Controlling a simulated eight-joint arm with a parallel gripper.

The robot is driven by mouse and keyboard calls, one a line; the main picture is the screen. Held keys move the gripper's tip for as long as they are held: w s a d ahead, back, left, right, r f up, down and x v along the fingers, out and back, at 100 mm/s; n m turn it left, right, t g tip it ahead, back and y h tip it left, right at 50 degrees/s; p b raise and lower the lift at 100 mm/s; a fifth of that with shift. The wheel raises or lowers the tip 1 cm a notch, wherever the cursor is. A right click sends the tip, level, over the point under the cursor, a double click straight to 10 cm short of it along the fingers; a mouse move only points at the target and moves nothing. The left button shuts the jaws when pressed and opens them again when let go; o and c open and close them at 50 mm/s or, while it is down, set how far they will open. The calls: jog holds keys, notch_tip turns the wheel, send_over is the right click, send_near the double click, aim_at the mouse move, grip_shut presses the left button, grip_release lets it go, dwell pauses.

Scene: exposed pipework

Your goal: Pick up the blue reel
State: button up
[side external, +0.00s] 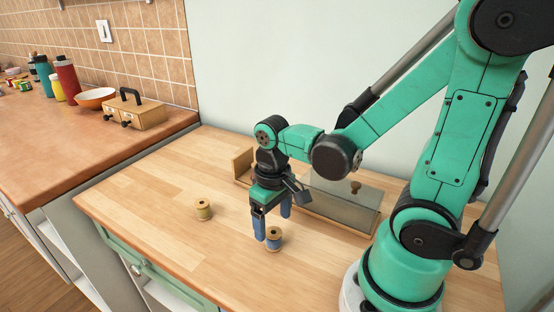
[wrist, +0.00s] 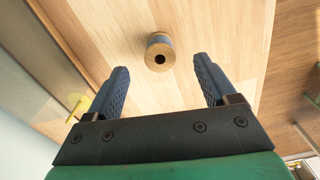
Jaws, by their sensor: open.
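The blue reel (side external: 275,241), with tan wooden ends, stands upright on the wooden worktop in the side view. The reel in the wrist view (wrist: 158,52) shows its round tan end with a dark centre hole and a bluish-grey side. My gripper (side external: 272,220) is open and points down close to the blue reel. In the side view one blue finger overlaps the reel's left edge; I cannot tell whether it touches. In the wrist view the fingers of my gripper (wrist: 161,68) are wide apart, with the reel in line with the gap and nothing between them.
A yellow reel (side external: 204,210) stands to the left on the worktop (side external: 150,190). A glass-lidded box (side external: 345,203) with a knob lies behind my gripper. Bottles, an orange bowl (side external: 95,97) and a wooden box (side external: 135,113) stand on the far counter. The worktop's left part is clear.

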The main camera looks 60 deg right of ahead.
aim_at(273, 231)
jog(key=shift+f, duration=1.65)
grip_shut()
